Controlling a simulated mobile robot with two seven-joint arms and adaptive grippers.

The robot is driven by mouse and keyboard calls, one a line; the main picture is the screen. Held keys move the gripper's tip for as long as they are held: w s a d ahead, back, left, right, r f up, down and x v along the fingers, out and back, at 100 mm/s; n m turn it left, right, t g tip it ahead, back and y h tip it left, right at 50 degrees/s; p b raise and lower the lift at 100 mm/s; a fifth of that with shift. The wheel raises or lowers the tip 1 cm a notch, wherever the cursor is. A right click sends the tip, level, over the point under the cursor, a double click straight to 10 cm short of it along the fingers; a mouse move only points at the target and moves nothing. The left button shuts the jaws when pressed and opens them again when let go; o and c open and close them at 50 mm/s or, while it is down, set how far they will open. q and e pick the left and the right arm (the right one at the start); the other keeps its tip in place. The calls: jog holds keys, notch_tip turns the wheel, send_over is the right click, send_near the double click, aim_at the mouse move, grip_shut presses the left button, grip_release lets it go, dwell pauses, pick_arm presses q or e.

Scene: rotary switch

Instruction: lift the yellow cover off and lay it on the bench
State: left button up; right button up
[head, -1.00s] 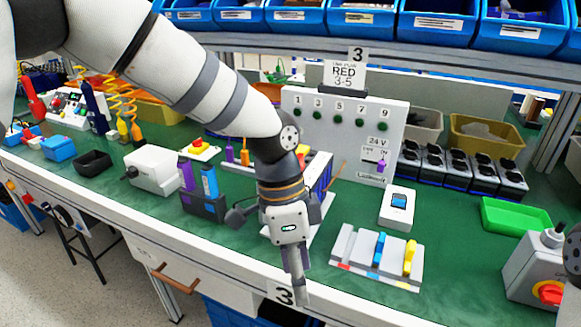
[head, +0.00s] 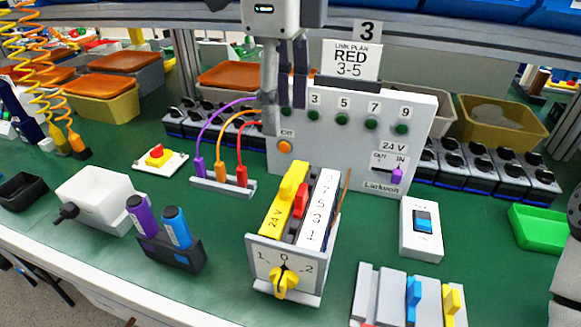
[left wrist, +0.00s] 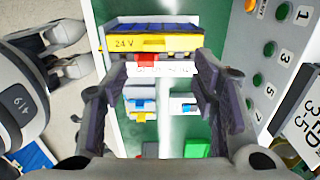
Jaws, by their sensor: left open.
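The yellow cover (head: 287,197), marked 24 V, sits on the grey rotary switch box (head: 258,244), beside a red piece and a white number strip. It also shows in the left wrist view (left wrist: 158,43). A yellow knob (head: 284,281) is on the box front, below the marks 1, 0, 2. My left gripper (head: 284,101) points down, open and empty, in front of the upright panel, above and apart from the cover. Its two fingers also show in the left wrist view (left wrist: 160,72). I cannot make out my right gripper.
The numbered panel (head: 353,150) stands behind the box. A block with cables (head: 222,187) and a holder with purple and blue sticks (head: 174,253) are to the left. A white switch unit (head: 421,243) is to the right.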

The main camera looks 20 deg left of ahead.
aim_at(287, 180)
pick_arm(q)
jog(key=f, duration=0.7)
jog(key=s+d+f, duration=0.1)
jog(key=f, duration=0.3)
jog(key=shift+f, duration=0.3)
jog(key=c, duration=1.1)
